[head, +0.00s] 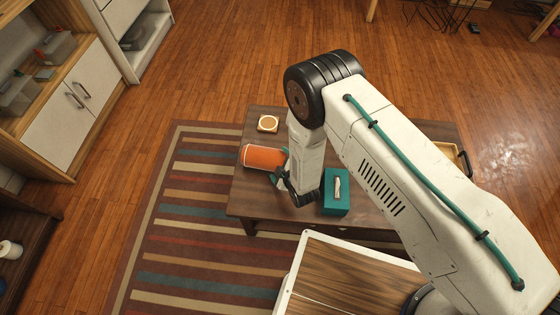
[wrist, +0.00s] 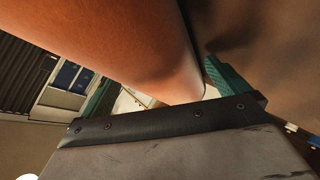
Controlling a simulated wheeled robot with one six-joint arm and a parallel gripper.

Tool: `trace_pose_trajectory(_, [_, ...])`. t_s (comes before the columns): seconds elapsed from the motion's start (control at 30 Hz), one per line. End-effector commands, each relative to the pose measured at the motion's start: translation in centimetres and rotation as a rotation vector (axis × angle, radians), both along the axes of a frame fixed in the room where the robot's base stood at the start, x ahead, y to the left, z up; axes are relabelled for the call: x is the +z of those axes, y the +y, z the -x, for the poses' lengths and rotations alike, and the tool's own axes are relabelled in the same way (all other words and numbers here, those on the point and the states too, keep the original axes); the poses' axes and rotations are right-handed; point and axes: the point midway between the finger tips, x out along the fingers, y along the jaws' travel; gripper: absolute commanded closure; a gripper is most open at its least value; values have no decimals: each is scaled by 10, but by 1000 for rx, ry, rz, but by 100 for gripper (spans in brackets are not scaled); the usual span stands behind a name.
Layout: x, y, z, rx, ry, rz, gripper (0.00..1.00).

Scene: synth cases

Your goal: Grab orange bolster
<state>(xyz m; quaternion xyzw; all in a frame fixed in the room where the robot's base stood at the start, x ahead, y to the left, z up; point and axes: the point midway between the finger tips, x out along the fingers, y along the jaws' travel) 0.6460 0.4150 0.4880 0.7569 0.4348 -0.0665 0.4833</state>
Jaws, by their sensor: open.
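The orange bolster (head: 264,157) lies on its side on the dark wooden table, near its left edge. It has pale end edges, and its right end is partly hidden by my gripper (head: 281,169). My gripper is open, with teal fingers at the right end of the bolster. In the wrist view the bolster (wrist: 130,45) fills the upper left and middle, very close. The gripper's teal fingers (wrist: 166,88) show on either side of its lower end. I cannot tell whether they touch it.
A teal box (head: 336,206) with a white item on top stands just right of my gripper. A pale square piece with a round tan top (head: 268,124) lies behind the bolster. A tray with a dark handle (head: 462,160) is partly hidden behind my arm. A striped rug (head: 185,220) lies left of the table.

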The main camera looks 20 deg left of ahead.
Motion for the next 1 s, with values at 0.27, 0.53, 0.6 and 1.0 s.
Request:
trace_pose_trajectory(0.27, [-3,3,-3,0,0,0,0])
trace_pose_trajectory(0.53, [-2,3,-3,0,-1,-1,45])
trace_pose_trajectory(0.6, [-2,3,-3,0,-1,-1,45])
trace_pose_trajectory(1.0, [28,4,-4,0,-2,-2,45])
